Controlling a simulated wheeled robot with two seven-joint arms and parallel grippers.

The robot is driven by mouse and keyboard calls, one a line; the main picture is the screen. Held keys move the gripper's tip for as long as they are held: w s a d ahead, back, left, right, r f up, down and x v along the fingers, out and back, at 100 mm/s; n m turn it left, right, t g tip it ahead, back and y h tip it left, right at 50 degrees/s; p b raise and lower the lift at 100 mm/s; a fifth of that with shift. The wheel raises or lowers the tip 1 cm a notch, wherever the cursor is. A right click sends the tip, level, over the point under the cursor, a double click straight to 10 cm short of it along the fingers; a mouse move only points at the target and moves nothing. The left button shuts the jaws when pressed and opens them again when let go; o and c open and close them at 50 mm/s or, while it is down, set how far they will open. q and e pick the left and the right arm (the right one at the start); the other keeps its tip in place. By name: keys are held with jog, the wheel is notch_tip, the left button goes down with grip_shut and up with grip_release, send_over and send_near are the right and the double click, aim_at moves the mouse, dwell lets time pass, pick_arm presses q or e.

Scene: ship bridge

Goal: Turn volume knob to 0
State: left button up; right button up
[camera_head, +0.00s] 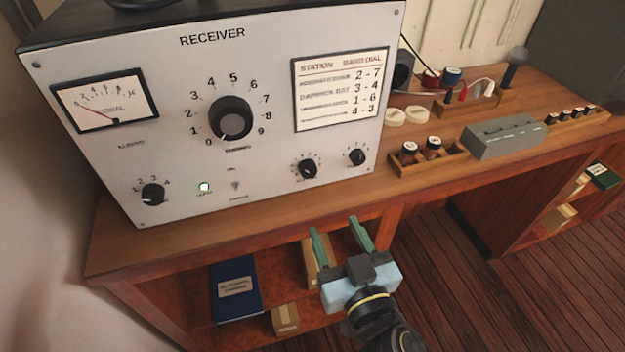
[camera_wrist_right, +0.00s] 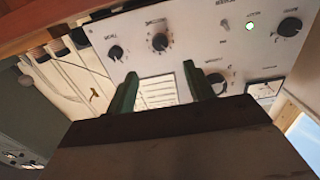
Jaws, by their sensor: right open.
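The white receiver (camera_head: 255,150) stands on the wooden desk. Its large central tuning knob (camera_head: 230,119) has its pointer at the lower left, near 0. Three small black knobs sit along the lower panel: one at left (camera_head: 152,194), one right of centre (camera_head: 308,168) and one at far right (camera_head: 357,157). Their labels are too small to tell which is volume. My right gripper (camera_head: 336,226) is open and empty, in front of the desk edge below the two right knobs. The right wrist view shows its fingers (camera_wrist_right: 160,74) apart, pointing toward the panel, touching no knob. My left gripper is not in view.
The desk front edge (camera_head: 240,239) lies between my right gripper and the panel. A blue book (camera_head: 236,290) and small boxes fill the shelf below. A wooden tray with bottles (camera_head: 428,158) and a grey box (camera_head: 502,137) stand right of the receiver.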

aim_at(310, 174)
jog(key=p+x, duration=0.2)
jog(key=x, duration=1.1)
jog(key=shift+w, duration=0.1)
jog(key=shift+c, duration=0.3)
jog(key=c, duration=0.9)
